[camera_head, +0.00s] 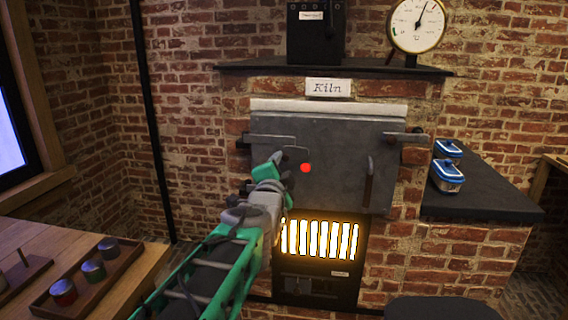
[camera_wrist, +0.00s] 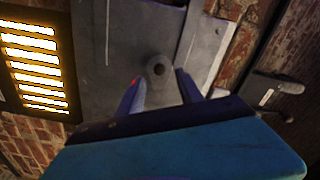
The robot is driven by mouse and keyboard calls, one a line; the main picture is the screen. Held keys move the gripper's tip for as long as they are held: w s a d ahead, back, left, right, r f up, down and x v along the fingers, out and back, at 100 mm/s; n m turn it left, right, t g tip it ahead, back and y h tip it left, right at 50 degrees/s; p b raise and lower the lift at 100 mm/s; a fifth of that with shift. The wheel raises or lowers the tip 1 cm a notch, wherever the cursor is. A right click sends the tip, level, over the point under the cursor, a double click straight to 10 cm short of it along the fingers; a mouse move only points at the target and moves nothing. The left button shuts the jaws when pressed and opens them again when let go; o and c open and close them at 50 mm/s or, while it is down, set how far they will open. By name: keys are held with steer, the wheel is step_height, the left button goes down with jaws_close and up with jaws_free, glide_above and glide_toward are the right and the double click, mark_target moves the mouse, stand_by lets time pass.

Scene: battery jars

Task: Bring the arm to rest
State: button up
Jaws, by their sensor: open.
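My gripper (camera_head: 276,163) is at the end of my green and grey arm, raised in front of the left part of the grey kiln door (camera_head: 335,160). In the wrist view my gripper (camera_wrist: 160,90) has its two fingers apart with nothing held between them. The kiln door (camera_wrist: 128,40) lies beyond the fingertips, with a round dark knob or hole between them. I cannot tell whether the fingers touch the door. The door looks shut. A red dot shows on it just right of my gripper in the head view.
The glowing grate (camera_head: 318,239) is below the door. A dark ledge (camera_head: 490,200) at the right bears two blue-lidded containers (camera_head: 448,176). A wooden table (camera_head: 40,236) at the lower left holds a tray with three small jars (camera_head: 93,269). A gauge (camera_head: 416,24) stands above the kiln.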

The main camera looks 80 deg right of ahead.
steer(key=shift+w+a, duration=0.15)
steer(key=shift+a, duration=1.45)
